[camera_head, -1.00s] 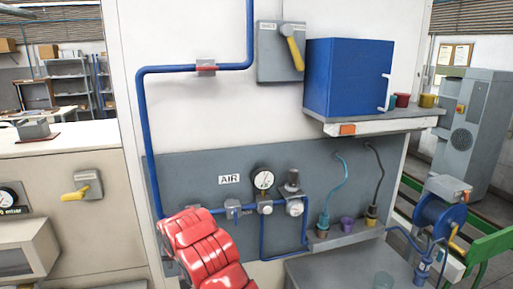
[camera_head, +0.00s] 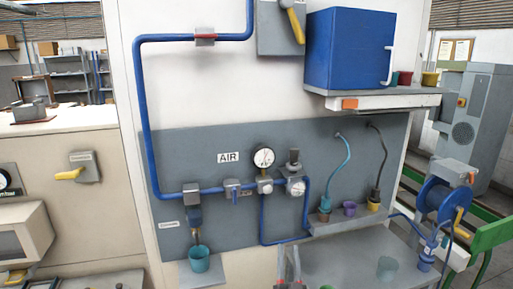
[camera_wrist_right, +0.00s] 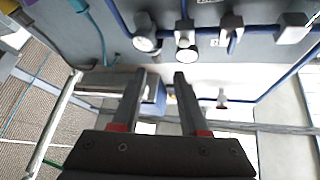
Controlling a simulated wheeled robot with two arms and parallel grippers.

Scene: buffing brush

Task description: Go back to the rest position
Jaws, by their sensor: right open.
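My right gripper (camera_head: 289,262) shows at the bottom middle of the head view, its two grey fingers pointing up and apart, in front of the lower edge of the air panel (camera_head: 230,146). The right wrist view also shows this gripper (camera_wrist_right: 160,78), open with nothing between its fingers. Its fingers are clear of the gauge and pipe fittings, which show upside down beyond them. My left gripper is not in view.
A teal cup (camera_head: 199,259) stands under the drain fitting (camera_head: 194,214) at the left of the panel. A grey bench (camera_head: 345,256) with a translucent cup (camera_head: 387,268) is at the lower right. A blue cabinet (camera_head: 345,50) sits on a shelf (camera_head: 370,98) above.

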